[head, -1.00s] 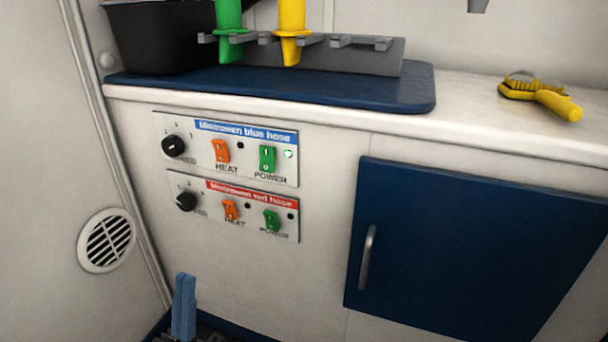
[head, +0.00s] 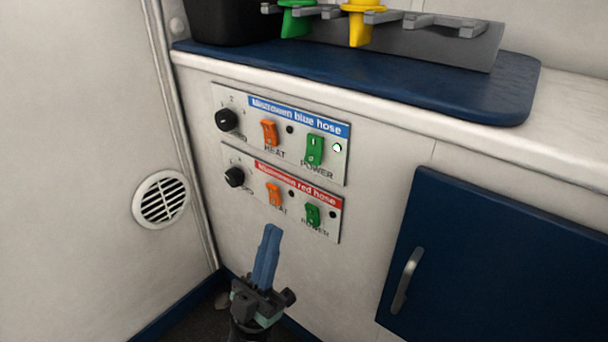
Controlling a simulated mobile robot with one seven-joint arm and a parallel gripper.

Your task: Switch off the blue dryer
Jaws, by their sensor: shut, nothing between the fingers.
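The blue-labelled dryer panel (head: 281,130) is on the white cabinet front, above a red-labelled panel (head: 280,192). The blue panel has a black knob (head: 227,120), an orange heat switch (head: 269,132) and a green power switch (head: 315,149). A small light (head: 337,148) right of that power switch glows whitish-green. The red panel has the same layout, with its own green power switch (head: 313,214) and a dark lamp. My gripper (head: 270,233), with blue fingers, is shut and empty. It points up, below the red panel in the picture, and covers no switch.
A blue cabinet door (head: 490,265) with a metal handle (head: 407,280) is at the right. A blue mat (head: 400,83) on the counter carries a black bin (head: 232,22) and a grey rack (head: 450,45) with green and yellow tools. A round vent (head: 161,199) is in the left wall.

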